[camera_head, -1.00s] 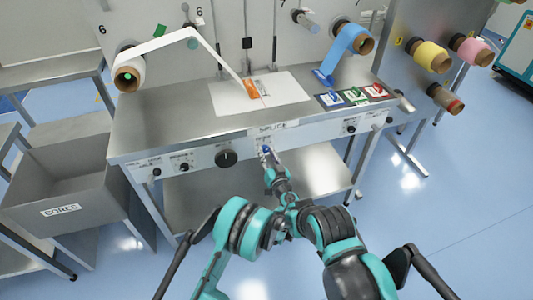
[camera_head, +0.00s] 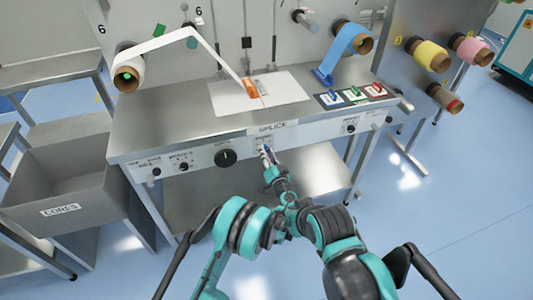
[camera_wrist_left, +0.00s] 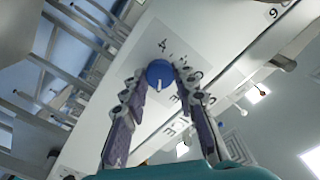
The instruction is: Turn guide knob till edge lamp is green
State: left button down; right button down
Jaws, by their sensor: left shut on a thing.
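The blue round knob (camera_wrist_left: 160,71) with a white pointer mark is on the pale front panel, over a printed scale. My left gripper (camera_wrist_left: 163,82) has a finger on each side of it and is shut on it. In the head view, my left gripper (camera_head: 267,157) reaches the panel below the SPLICE label (camera_head: 272,128) and mostly hides the knob. I cannot make out a lit edge lamp in either view. My right gripper is not in view.
A steel table (camera_head: 190,125) carries a white sheet (camera_head: 230,97) with an orange piece. A larger black knob (camera_head: 226,157) is left of my gripper on the panel. A grey bin (camera_head: 95,190) stands at left. Rolls hang above.

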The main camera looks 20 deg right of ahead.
pick_arm(q)
jog(key=shift+m, duration=0.5)
jog(key=c, duration=1.2)
grip_release()
